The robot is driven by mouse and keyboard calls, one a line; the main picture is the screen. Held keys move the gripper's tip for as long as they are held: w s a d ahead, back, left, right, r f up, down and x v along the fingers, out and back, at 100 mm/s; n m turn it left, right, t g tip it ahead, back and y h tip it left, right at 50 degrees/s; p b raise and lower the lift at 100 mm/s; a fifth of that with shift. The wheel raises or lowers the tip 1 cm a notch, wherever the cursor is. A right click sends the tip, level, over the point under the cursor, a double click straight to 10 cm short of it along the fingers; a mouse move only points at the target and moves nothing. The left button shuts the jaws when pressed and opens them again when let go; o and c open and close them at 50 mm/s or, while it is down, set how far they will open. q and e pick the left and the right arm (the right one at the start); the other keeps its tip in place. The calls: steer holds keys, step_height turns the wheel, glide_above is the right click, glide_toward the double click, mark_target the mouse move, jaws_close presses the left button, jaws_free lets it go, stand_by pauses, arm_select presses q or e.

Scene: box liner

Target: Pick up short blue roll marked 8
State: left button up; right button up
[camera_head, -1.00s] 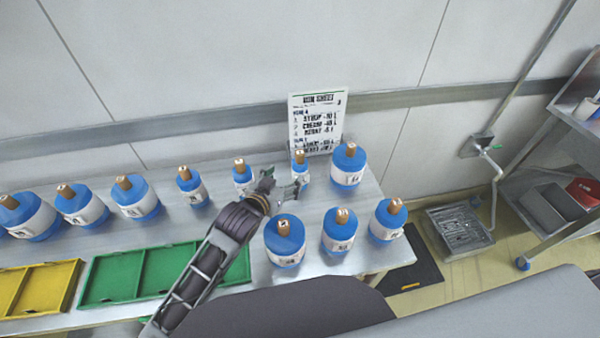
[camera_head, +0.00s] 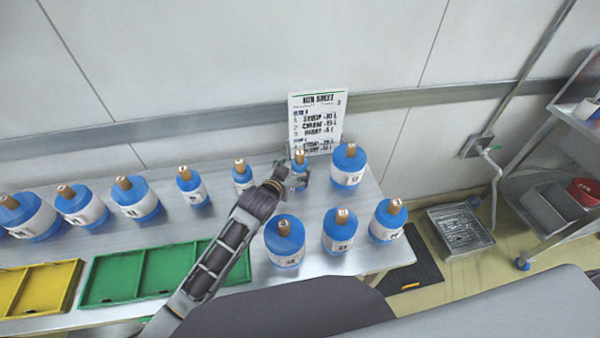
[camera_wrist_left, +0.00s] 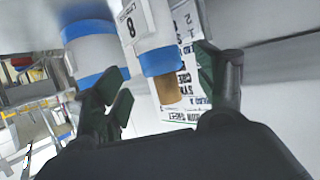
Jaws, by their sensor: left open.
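The short blue roll (camera_head: 299,164) with a white label and brown core stands at the back of the table, in front of the sign. In the left wrist view the roll (camera_wrist_left: 160,60) appears upside down, its label reading 8, with its brown core end between my finger pads. My left gripper (camera_head: 290,182) is at this roll in the head view, partly hidden by its own wrist. In the left wrist view its fingers (camera_wrist_left: 162,80) are open, one on each side of the roll. I cannot tell whether either pad touches it. My right gripper is not in view.
A larger blue roll (camera_head: 348,167) stands close to the right of the short one, and another small roll (camera_head: 242,176) to its left. Several rolls stand along the table. A sign (camera_head: 317,120) stands behind. Green (camera_head: 87,285) and yellow (camera_head: 72,285) trays lie at the front left.

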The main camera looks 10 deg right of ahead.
mark_target(297, 167)
arm_select(q)
steer(key=shift+w+d, duration=0.1)
steer(key=shift+w, duration=0.05)
steer(key=shift+x, duration=2.15)
steer(key=shift+w+d+f, duration=0.1)
steer(key=shift+w+f, duration=0.15)
steer(key=shift+f, duration=0.05)
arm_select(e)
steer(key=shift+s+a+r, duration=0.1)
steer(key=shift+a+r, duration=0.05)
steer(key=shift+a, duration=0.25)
arm_select(q)
steer(key=c, duration=1.2)
steer(key=shift+c, duration=0.4)
steer(key=shift+r, duration=0.1)
